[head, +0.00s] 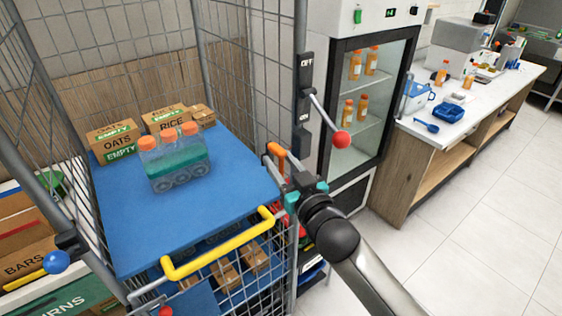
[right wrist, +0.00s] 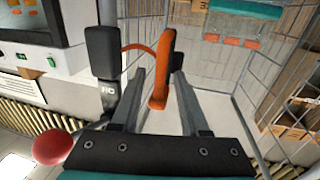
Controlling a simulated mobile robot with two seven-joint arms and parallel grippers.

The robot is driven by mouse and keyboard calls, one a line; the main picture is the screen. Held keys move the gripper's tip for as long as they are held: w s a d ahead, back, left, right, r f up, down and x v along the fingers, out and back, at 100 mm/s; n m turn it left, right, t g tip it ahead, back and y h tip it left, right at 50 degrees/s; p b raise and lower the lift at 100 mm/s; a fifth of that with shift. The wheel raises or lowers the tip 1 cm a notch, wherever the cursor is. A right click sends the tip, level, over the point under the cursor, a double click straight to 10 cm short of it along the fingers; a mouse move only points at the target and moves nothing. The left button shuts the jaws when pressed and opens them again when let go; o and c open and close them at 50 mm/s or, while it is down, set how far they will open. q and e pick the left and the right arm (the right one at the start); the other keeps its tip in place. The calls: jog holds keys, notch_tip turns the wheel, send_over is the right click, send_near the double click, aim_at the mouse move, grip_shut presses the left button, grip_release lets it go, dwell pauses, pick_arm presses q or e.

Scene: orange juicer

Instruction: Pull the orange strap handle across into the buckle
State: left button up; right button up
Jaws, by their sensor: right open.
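The orange strap handle (head: 276,150) is beside the right front post of the wire cage in the head view. In the right wrist view the orange handle (right wrist: 160,75) hangs between my two grey fingers, with a thin orange strap arching left to a black block (right wrist: 103,52). My right gripper (head: 281,169) is open around the handle; it also shows in the right wrist view (right wrist: 160,84). I cannot tell whether a finger touches it. I cannot clearly identify the buckle. My left gripper is not in view.
A blue shelf (head: 120,225) holds a bottle pack (head: 175,165) and cartons (head: 112,140). A yellow bar (head: 225,248) crosses the cage front. A red-knobbed lever (head: 342,139) juts from the right post, a blue knob (head: 56,262) at the left. A fridge (head: 368,95) stands right.

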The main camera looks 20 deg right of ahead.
grip_shut()
dwell(1.4)
